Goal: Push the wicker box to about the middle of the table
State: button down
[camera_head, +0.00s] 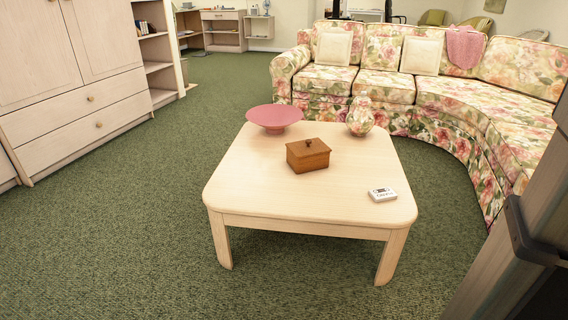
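The wicker box (308,156) is a small brown lidded box with a little knob on top. It stands upright on the pale wooden table (262,196), near the middle of the top, slightly right of centre. Nothing is touching it. My gripper is not in view. Only a grey and dark part of my own body shows at the right edge, apart from the table.
On the table are a pink bowl (274,117) at the far left, a glass vase (360,116) at the far right and a small white box (382,194) at the right. A floral sofa (456,112) curves behind and right. Green carpet is clear left and front.

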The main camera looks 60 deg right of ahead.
aim_at(301, 166)
jog(key=z, duration=0.1)
jog(key=i, duration=0.95)
jog(key=u, duration=0.1)
